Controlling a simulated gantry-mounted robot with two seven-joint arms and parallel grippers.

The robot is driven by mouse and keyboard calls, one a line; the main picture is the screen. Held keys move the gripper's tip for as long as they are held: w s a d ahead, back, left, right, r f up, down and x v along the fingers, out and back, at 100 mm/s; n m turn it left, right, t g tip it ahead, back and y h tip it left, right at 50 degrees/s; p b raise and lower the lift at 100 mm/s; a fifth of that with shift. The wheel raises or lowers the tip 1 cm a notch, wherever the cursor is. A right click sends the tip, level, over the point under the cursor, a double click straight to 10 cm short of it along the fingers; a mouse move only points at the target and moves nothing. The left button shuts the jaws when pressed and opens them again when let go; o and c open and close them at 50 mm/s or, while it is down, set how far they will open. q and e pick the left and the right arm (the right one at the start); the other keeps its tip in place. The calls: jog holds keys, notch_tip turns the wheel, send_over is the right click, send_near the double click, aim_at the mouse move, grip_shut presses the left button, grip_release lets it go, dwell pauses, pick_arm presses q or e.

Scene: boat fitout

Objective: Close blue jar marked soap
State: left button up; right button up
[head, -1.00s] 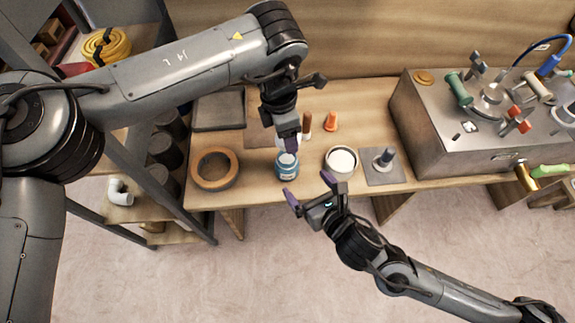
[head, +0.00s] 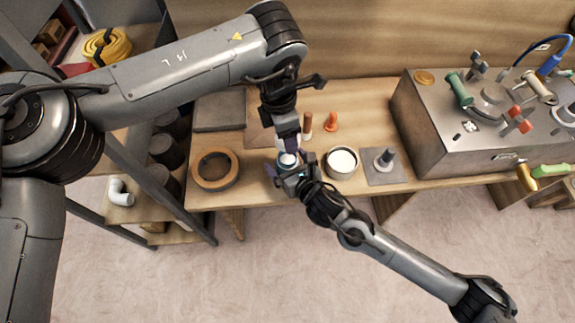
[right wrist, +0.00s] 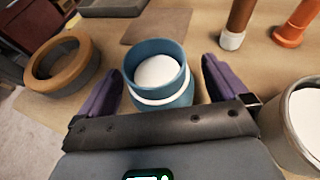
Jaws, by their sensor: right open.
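The blue jar (head: 288,160) stands upright near the bench's front edge. In the right wrist view the jar (right wrist: 160,92) has a raised blue rim, white inside and a white band. No lid shows on it, and no lettering is readable. My right gripper (head: 285,168) is open at the jar's front. Its purple fingers (right wrist: 165,88) stand on either side of the jar, with gaps. My left gripper (head: 288,146) points down just above and behind the jar. A bit of white shows beside its fingers; I cannot tell whether it holds this.
A wooden-rimmed ring (head: 214,169) lies left of the jar. A pot with white contents (head: 342,162) stands close on the right. A brown-handled item (head: 306,122) and an orange piece (head: 331,121) stand behind. A metal box (head: 480,130) fills the bench's right side.

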jog(key=shift+w, duration=0.1)
jog(key=c, duration=1.5)
pick_arm(q)
send_over(289, 161)
jog(key=shift+w+a+f, duration=0.1)
jog(key=shift+a+f, duration=0.05)
jog(key=shift+f, duration=1.1)
jog(key=shift+a+f, duration=0.15)
jog(key=shift+f, duration=1.05)
jog(key=shift+f, duration=0.15)
jog(key=shift+f, duration=0.75)
jog(key=shift+f, duration=0.55)
jog(key=o, duration=0.6)
jog(key=shift+c, duration=0.2)
pick_arm(e)
grip_shut()
pick_arm(q)
jog(key=o, duration=0.5)
jog(key=shift+c, duration=0.2)
jog(key=shift+d, duration=0.1)
